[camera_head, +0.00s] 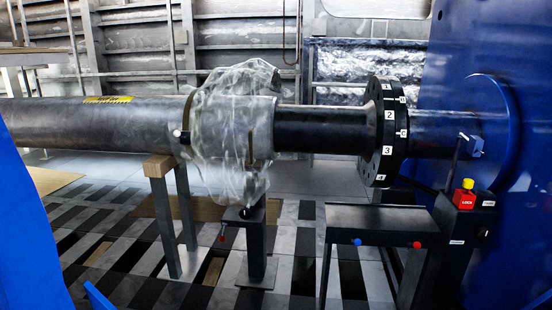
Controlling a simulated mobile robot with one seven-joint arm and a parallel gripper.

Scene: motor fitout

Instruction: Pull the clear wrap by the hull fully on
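The clear wrap (232,175) is a crumpled, see-through film. It lies around the shaft where the thick grey shaft (80,122) on the left meets the thinner dark shaft (320,130). A wide grey collar (262,125) shows at its right side, partly bare. The film bunches above the shaft and hangs below it, down to near a stand. I cannot tell whether it closes all the way round, as the far side is hidden. My gripper is not in view.
A black numbered flange (382,165) joins the shaft to the large blue housing (490,60) on the right. A wooden-topped trestle (162,166) and a post stand (257,245) are under the shaft. A dark bench (383,217) and red lock box (464,200) stand front right.

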